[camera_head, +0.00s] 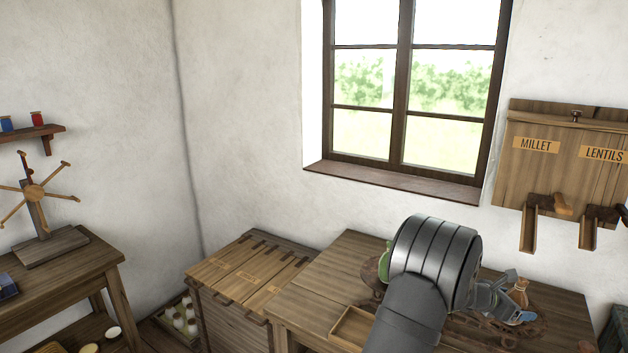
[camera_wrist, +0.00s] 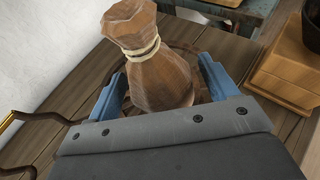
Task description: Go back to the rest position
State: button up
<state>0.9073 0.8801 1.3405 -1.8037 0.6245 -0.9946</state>
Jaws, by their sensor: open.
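My gripper (camera_head: 513,308) is over the right part of the wooden table (camera_head: 330,262) in the head view, with my wrist in front of much of the tabletop. In the wrist view my gripper (camera_wrist: 163,80) shows its two blue fingers apart. A small brown sack (camera_wrist: 150,50), tied with a pale cord at the neck, stands upright between the fingers in that view. A gap shows on the right side; contact on the left cannot be told. The sack also shows in the head view (camera_head: 520,287), just behind the fingers.
A green thing (camera_head: 384,262) is partly hidden behind my wrist. A shallow wooden tray (camera_head: 352,327) lies at the table's front. A lidded chest (camera_head: 245,275) stands left of the table. Millet and lentils dispensers (camera_head: 560,170) hang on the wall at right. The air below the window is free.

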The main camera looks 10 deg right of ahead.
aim_at(522, 294)
jog(key=shift+x, duration=0.95)
jog(key=shift+d+r, duration=0.1)
jog(key=shift+r, duration=1.5)
jog(key=shift+f, duration=0.1)
